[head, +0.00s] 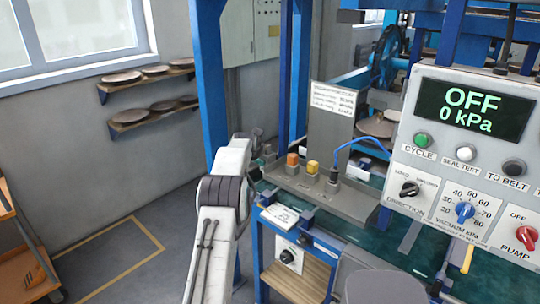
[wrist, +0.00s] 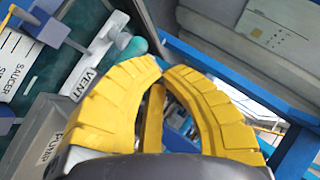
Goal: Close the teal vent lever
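The teal vent lever shows in the wrist view as a rounded teal end (wrist: 134,47), beside a white label reading VENT (wrist: 88,73). My gripper (wrist: 162,72) has two curved yellow fingers with their tips nearly together and nothing visible held between them. The teal end is just above and left of the fingertips in the picture; I cannot tell whether they touch. In the head view my arm hides the gripper, and I cannot make out the vent lever there.
A blue frame beam (wrist: 225,75) runs at the right. In the head view, a control panel (head: 462,165) reads OFF, 0 kPa; a grey shelf with buttons (head: 335,200) stands beyond my arm.

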